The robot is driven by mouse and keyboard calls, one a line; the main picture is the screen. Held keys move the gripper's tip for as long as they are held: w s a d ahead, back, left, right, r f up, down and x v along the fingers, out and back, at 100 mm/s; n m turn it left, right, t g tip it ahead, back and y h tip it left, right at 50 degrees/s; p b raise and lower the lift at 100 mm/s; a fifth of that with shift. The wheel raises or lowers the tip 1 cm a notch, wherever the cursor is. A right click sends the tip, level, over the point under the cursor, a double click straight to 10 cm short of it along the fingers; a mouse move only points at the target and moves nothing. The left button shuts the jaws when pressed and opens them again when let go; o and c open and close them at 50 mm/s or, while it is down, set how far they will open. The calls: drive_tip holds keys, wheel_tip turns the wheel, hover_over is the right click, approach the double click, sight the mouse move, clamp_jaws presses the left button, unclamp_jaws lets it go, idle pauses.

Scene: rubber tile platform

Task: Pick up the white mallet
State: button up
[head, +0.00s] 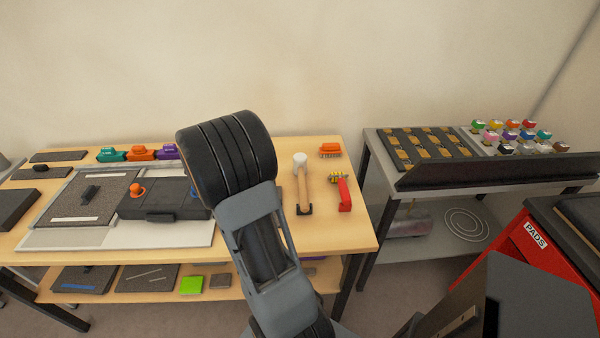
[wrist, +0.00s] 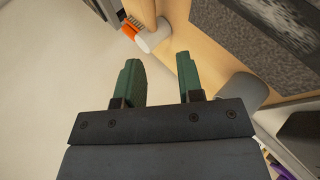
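The white mallet (head: 300,160) stands out at the right part of the wooden table in the head view. Its pale head is toward the wall, and its wooden handle runs toward the front to a small black piece. In the wrist view a white cylinder, which looks like the mallet head (wrist: 153,37), lies beyond the fingertips, beside an orange brush. My gripper (wrist: 158,78) shows two green fingers, wide apart with nothing between them. In the head view my arm is left of the mallet and hides the fingers.
The orange brush (head: 330,150) and a red-handled tool (head: 344,195) lie just right of the mallet. A dark case (head: 160,205) is left of my arm. A grey rounded object (wrist: 243,90) sits right of my fingers in the wrist view. The wall is close behind the table.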

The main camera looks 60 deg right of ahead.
drive_tip(key=g+h, duration=0.1)
approach(301, 176)
drive_tip(key=shift+m, duration=0.4)
drive_tip(key=d+f, duration=0.3)
drive_tip(key=d, duration=0.1)
drive_tip(key=shift+s+d+f, duration=0.1)
drive_tip(key=shift+s+f, duration=0.1)
drive_tip(key=shift+s, duration=0.15)
drive_tip(key=shift+p+x, duration=0.6)
drive_tip(key=shift+x, duration=2.5)
drive_tip(key=shift+c, duration=0.4)
clamp_jaws()
